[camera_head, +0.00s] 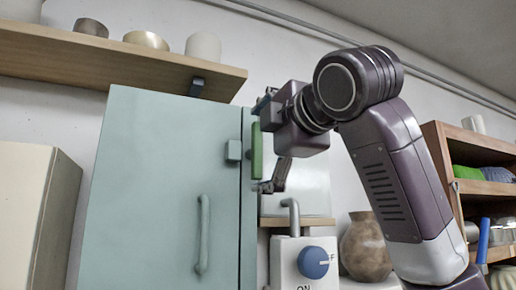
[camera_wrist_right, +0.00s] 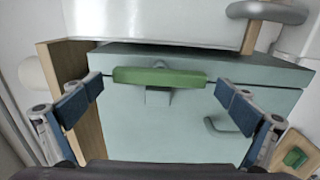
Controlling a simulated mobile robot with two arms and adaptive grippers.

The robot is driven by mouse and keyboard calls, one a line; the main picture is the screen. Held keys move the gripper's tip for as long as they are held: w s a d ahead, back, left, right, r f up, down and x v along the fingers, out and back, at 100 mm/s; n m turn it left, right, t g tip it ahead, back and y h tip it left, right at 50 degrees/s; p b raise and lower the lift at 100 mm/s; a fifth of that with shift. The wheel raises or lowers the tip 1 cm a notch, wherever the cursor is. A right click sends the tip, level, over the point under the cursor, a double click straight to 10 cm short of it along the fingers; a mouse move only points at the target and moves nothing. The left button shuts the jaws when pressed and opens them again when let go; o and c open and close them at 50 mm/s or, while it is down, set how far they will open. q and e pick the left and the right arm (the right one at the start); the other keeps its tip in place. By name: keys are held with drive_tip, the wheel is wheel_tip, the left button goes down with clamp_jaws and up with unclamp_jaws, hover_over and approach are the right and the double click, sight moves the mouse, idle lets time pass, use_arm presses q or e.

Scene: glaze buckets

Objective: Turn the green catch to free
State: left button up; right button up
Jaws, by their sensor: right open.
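The green catch (camera_head: 256,150) is a long bar standing upright at the right edge of the closed pale teal cabinet door (camera_head: 160,170). Beside it a small teal block sits on the door. In the right wrist view the catch (camera_wrist_right: 160,77) lies across the picture. My right gripper (camera_head: 267,146) is open and empty at the catch, one finger near its upper end and one near its lower end. In the right wrist view the fingers (camera_wrist_right: 159,88) flank the bar's two ends with small gaps; contact is not visible. My left gripper is out of view.
A vertical handle (camera_head: 203,235) is on the door. A wooden shelf (camera_head: 110,62) with bowls hangs above. A white box with a blue knob (camera_head: 313,262) and a brown vase (camera_head: 365,248) stand below my right arm. A wooden rack (camera_head: 480,187) is at the right.

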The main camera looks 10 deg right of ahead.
drive_tip(key=s+d, duration=0.2)
drive_tip(key=s, duration=0.9)
drive_tip(key=shift+s+d, duration=0.15)
drive_tip(key=shift+s, duration=0.15)
drive_tip(key=shift+f, duration=0.1)
